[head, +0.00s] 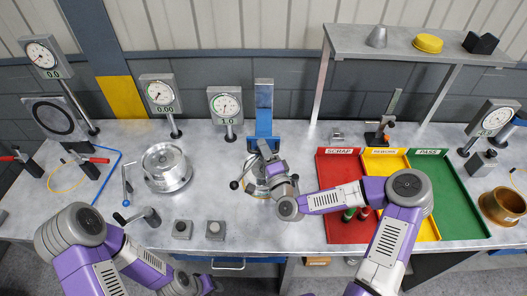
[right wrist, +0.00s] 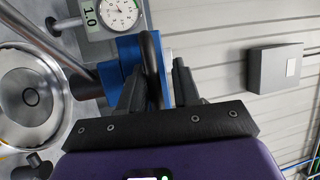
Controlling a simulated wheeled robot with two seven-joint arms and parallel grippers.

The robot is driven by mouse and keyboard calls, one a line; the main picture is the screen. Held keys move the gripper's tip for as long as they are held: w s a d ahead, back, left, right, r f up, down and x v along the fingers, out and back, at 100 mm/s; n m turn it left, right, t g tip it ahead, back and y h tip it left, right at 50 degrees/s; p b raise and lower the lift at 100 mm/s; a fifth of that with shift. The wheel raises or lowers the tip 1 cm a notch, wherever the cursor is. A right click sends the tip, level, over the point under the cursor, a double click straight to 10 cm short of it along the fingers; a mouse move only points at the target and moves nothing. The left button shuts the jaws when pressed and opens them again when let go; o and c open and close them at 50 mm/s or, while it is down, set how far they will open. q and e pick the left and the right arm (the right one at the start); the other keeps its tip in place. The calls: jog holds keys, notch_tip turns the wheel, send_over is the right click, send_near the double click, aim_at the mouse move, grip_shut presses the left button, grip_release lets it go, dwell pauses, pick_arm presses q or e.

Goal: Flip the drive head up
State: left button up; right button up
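The drive head is a blue unit (head: 264,115) on an upright stand at the back middle of the bench. My right arm hides its lower part in the head view. In the right wrist view, a dark curved handle (right wrist: 152,60) stands in front of a blue part (right wrist: 127,50). My right gripper (right wrist: 157,82) has its two black fingers apart, one on each side of the handle, with a narrow gap on the right. The right gripper in the head view (head: 262,150) is at the stand. My left gripper (head: 205,284) is low near the front edge, its fingers unclear.
A silver round housing (head: 166,168) is left of the stand. Two small square blocks (head: 215,230) lie in front. Red, yellow and green trays (head: 460,205) are on the right, below a shelf (head: 410,45). Dial gauges (head: 225,105) stand along the back.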

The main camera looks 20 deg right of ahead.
dwell(0.3)
jog(key=shift+s, duration=0.1)
jog(key=b+v, duration=0.1)
jog(key=v, duration=0.6)
jog(key=shift+s, duration=0.2)
jog(key=shift+f, duration=0.1)
